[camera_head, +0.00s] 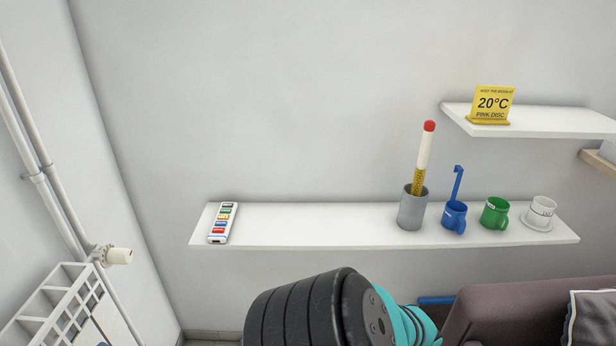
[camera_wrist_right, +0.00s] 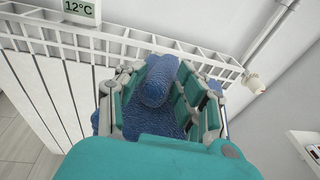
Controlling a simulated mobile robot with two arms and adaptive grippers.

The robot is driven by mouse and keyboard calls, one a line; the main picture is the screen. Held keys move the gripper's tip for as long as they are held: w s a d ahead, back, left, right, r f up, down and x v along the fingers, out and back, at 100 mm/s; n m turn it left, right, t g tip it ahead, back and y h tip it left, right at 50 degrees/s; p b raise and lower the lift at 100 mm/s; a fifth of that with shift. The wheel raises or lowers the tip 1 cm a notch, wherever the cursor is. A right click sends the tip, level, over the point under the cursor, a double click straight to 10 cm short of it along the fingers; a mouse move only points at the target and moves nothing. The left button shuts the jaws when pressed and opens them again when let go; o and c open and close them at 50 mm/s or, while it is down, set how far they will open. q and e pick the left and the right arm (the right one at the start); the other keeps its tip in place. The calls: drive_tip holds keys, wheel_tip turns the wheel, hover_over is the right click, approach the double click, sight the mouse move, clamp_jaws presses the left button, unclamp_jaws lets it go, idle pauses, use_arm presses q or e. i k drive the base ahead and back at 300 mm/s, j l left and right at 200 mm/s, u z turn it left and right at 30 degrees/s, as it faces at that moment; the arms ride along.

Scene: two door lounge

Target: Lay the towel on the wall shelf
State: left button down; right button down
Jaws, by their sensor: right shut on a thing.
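The blue towel (camera_wrist_right: 156,88) shows in the right wrist view, bunched between the fingers of my right gripper (camera_wrist_right: 163,78), which is shut on it. More blue cloth shows around the outside of the fingers. The towel and gripper are at the top of the white radiator; I cannot tell whether the cloth touches it. The long white wall shelf (camera_head: 310,226) runs across the head view, with a bare stretch left of its middle. A smaller white shelf (camera_head: 550,124) is higher at the right. My left gripper is in neither view.
The long shelf holds a white strip with coloured labels (camera_head: 222,223) at left, and a grey cup (camera_head: 412,210), blue mug (camera_head: 454,216), green mug (camera_head: 495,212) and white cup (camera_head: 540,212) at right. The radiator (camera_head: 62,305), its valve (camera_head: 118,256) and a sofa (camera_head: 515,310) are below.

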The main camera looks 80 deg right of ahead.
sight(349, 225)
drive_tip(key=l+z, duration=0.1)
drive_tip(key=z, duration=1.75)
drive_tip(key=i+j, duration=0.05)
drive_tip(key=j, duration=0.05)
